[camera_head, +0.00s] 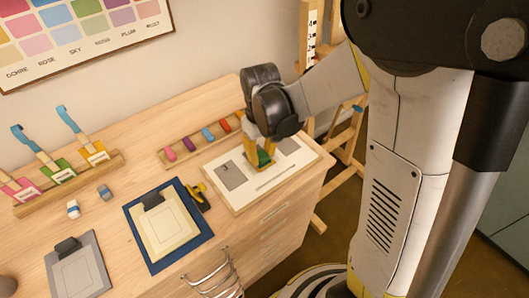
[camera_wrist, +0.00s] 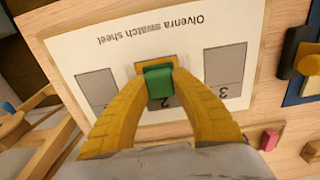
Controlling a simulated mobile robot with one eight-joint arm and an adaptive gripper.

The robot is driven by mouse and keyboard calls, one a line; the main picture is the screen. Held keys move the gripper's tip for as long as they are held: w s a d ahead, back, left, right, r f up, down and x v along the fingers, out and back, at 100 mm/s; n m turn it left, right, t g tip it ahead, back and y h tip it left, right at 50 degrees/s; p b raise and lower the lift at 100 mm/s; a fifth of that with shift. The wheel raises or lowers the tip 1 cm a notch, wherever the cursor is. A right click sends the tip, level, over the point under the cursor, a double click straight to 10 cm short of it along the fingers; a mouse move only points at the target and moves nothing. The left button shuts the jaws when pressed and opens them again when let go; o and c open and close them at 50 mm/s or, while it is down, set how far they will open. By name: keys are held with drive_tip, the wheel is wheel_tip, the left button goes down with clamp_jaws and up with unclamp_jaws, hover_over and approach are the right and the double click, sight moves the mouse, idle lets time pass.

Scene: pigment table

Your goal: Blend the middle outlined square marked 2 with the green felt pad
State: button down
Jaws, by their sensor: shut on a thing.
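My gripper (camera_wrist: 160,78) has yellow fingers shut on the green felt pad (camera_wrist: 159,82). In the wrist view the pad is over the middle outlined square (camera_wrist: 142,66) marked 2 on the swatch sheet (camera_wrist: 110,55). I cannot tell whether the pad touches the paper. The head view shows the green pad (camera_head: 263,158) low over the sheet, between two grey squares. The grey square marked 3 (camera_wrist: 224,66) is right of the pad in the wrist view; another grey square (camera_wrist: 96,87) is left.
The sheet lies on a board (camera_head: 236,209) near the table's right edge. A rack of coloured sticks (camera_head: 190,143) stands behind it. A brush rack (camera_head: 72,184) stands further left.

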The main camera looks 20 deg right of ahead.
drive_tip(key=shift+s+a+f, duration=0.1)
drive_tip(key=shift+s+a, duration=0.1)
drive_tip(key=shift+a, duration=0.45)
drive_tip(key=shift+s+a, duration=0.2)
drive_tip(key=shift+a, duration=0.4)
drive_tip(key=shift+f, duration=0.1)
drive_tip(key=shift+d, duration=0.1)
drive_tip(key=shift+w+d+b, duration=0.1)
drive_tip(key=shift+w+d, duration=0.2)
drive_tip(key=shift+d, duration=0.6)
drive_tip(key=shift+w+d+b, duration=0.15)
drive_tip(key=shift+w+d, duration=0.1)
drive_tip(key=shift+d, duration=0.6)
drive_tip(key=shift+w+d+b, duration=0.1)
drive_tip(key=shift+w+d, duration=0.2)
drive_tip(key=shift+d, duration=0.6)
wheel_tip(320, 180, up, 7)
drive_tip(key=p, duration=0.5)
